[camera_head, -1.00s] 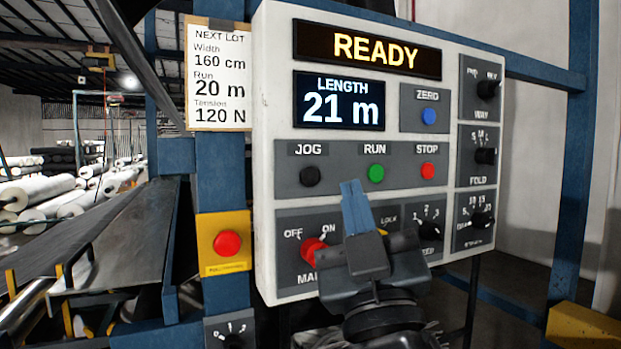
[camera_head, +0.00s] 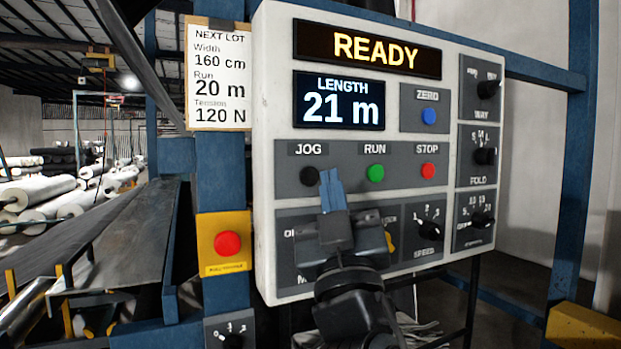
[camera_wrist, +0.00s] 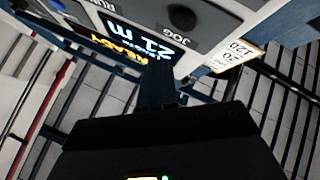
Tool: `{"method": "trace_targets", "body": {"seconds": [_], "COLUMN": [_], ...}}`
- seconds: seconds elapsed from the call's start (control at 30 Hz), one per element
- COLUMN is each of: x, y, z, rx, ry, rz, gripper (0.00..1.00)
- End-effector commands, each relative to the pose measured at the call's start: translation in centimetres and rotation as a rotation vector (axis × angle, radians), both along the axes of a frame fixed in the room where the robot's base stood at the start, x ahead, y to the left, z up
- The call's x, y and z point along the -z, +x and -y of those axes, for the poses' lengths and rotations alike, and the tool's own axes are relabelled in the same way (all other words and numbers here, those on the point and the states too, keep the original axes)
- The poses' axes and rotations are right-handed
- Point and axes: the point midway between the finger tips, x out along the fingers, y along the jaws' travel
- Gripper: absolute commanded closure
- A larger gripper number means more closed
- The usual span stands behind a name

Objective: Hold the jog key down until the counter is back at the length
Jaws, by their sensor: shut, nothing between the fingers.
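The black JOG key (camera_head: 310,176) is at the left of the key row on the panel (camera_head: 264,150). The length counter (camera_head: 339,101) reads 21 m, and the display above it (camera_head: 367,49) reads READY. My gripper (camera_head: 329,174) is shut and empty, with its blue fingertips just right of the JOG key in the head view. I cannot tell whether they touch the panel. In the wrist view the JOG key (camera_wrist: 182,17) shows at the top, apart from the fingers (camera_wrist: 157,82). A lot card (camera_head: 219,78) gives Run 20 m.
The green RUN key (camera_head: 376,173), red STOP key (camera_head: 428,171) and blue ZERO key (camera_head: 429,116) are on the panel. Rotary knobs line its right side. A red button on a yellow plate (camera_head: 227,243) is left of the panel. My arm hides part of the lower row.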

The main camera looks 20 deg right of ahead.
Motion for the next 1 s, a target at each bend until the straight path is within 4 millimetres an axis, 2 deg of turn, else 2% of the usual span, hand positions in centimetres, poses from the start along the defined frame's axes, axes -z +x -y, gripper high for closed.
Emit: {"method": "trace_targets", "body": {"seconds": [0.1, 0.33, 1.0], "x": [0.2, 0.1, 0.0], "y": [1.5, 3.2, 3.5], "z": [0.0, 0.0, 0.0], "rx": [-0.002, -0.001, -0.001], "ry": [0.002, 0.002, 0.001], "rz": [0.002, 0.0, 0.0], "gripper": [1.0, 1.0, 1.0]}}
